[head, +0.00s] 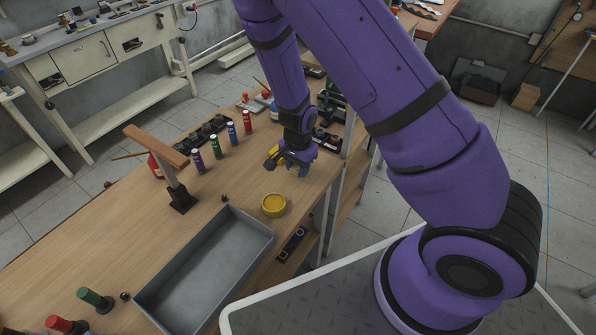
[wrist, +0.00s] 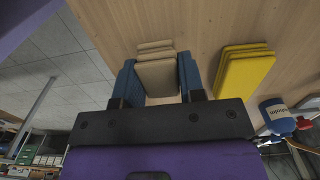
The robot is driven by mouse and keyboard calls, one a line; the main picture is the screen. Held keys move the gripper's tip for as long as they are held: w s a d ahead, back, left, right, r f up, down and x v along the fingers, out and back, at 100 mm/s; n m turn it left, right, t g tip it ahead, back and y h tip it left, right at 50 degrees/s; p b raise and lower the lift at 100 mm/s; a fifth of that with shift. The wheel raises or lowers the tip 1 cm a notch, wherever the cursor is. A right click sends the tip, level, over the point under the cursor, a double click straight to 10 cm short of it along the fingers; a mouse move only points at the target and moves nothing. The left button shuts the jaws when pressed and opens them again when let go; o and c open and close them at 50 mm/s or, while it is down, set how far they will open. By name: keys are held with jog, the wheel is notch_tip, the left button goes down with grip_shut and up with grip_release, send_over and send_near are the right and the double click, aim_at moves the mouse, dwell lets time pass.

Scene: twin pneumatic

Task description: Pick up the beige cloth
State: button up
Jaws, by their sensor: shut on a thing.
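The beige cloth (wrist: 157,72) is a folded stack between the two blue fingers of my gripper (wrist: 159,78) in the wrist view. The fingers press on its two sides, so my gripper is shut on it. The wooden tabletop shows behind the cloth; I cannot tell whether the cloth still touches it. In the head view my gripper (head: 296,160) is low over the far right part of the table, and it hides the beige cloth there.
A folded yellow cloth (wrist: 243,72) lies right of my gripper; it also shows in the head view (head: 271,158). The table's right edge is close.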

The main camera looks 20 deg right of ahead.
jog(key=shift+s+a+r, duration=0.25)
jog(key=shift+s+a, duration=1.15)
jog(key=shift+s, duration=0.85)
jog(key=shift+s+a+r, duration=0.25)
jog(key=shift+s+a, duration=1.15)
jog(key=shift+s, duration=0.85)
jog(key=shift+s+a+r, duration=0.25)
jog(key=shift+s+a, duration=1.15)
jog(key=shift+s, duration=0.85)
